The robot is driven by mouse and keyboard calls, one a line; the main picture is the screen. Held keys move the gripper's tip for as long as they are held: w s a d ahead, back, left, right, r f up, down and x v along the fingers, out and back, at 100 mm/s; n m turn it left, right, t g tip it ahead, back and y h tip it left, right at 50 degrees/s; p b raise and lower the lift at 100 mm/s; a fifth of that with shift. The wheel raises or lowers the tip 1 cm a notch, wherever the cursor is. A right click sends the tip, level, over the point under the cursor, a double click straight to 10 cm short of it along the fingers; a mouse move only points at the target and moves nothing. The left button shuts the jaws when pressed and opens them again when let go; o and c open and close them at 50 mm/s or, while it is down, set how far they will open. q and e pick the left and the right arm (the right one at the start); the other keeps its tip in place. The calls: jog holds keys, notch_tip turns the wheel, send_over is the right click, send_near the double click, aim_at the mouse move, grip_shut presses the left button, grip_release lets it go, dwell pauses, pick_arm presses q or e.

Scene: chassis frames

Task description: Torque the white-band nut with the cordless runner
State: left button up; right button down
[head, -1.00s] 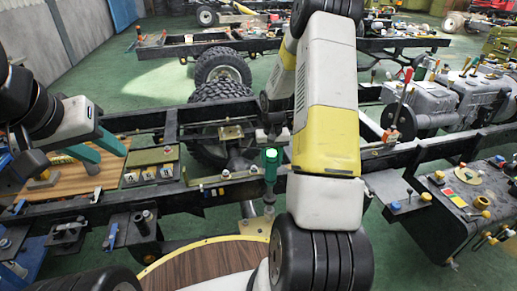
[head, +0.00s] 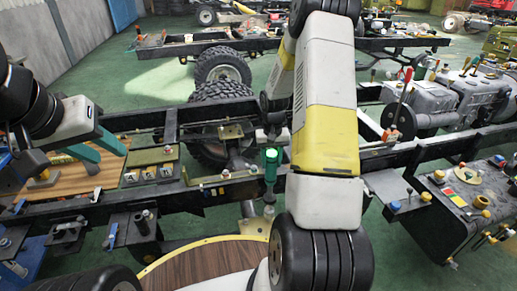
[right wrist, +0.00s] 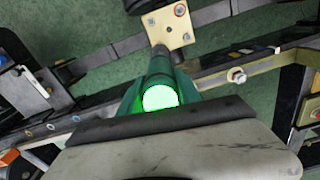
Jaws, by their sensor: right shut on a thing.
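My right gripper (right wrist: 160,98) is shut on the green cordless runner (head: 271,171), which hangs upright beside the near chassis rail. A green lamp glows on the runner, seen in both views. Its dark nose (right wrist: 160,64) points down, away from the wrist. I cannot tell whether the tip touches anything. A pale nut (right wrist: 237,75) sits on the rail to the right of the runner in the wrist view, apart from it. I cannot make out with certainty which nut has the white band. My left gripper (head: 110,161) has its teal fingers apart, empty, above a wooden board.
The near chassis rail (head: 75,208) crosses the scene, with brackets and fasteners along it. A round brown table (head: 205,268) is at the front. A dark panel with coloured knobs (head: 470,200) is at right.

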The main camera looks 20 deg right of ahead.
aim_at(272, 153)
jog(key=shift+f, duration=1.55)
dwell(1.8)
jog(key=shift+s+f, duration=0.1)
jog(key=shift+f, duration=0.05)
dwell(2.3)
jog(key=shift+r, duration=1.7)
jog(key=shift+r, duration=2.4)
